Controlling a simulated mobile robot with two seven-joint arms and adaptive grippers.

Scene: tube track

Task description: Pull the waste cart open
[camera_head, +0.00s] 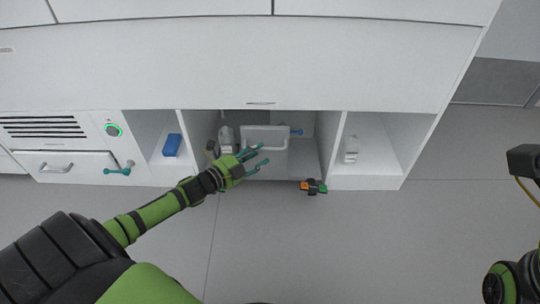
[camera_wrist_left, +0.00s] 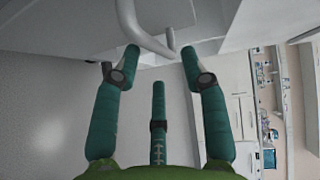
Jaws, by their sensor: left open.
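The waste cart (camera_head: 266,150) is a light grey box with a bar handle across its upper front. It stands in the middle bay under the white counter. My left gripper (camera_head: 262,158) is open in front of the cart, with its teal fingers at the handle's level. In the left wrist view the bent handle bar (camera_wrist_left: 148,38) lies just beyond and partly between the open left fingertips (camera_wrist_left: 160,60). Whether a finger touches the bar, I cannot tell. Only part of my right arm shows at the lower right; its fingers are out of view.
A small orange, green and black object (camera_head: 313,187) is at the bay's front right. A blue box (camera_head: 172,145) sits in the left bay and a white item (camera_head: 351,149) in the right one. A drawer front (camera_head: 85,166) is further left. The floor (camera_head: 330,245) in front is clear.

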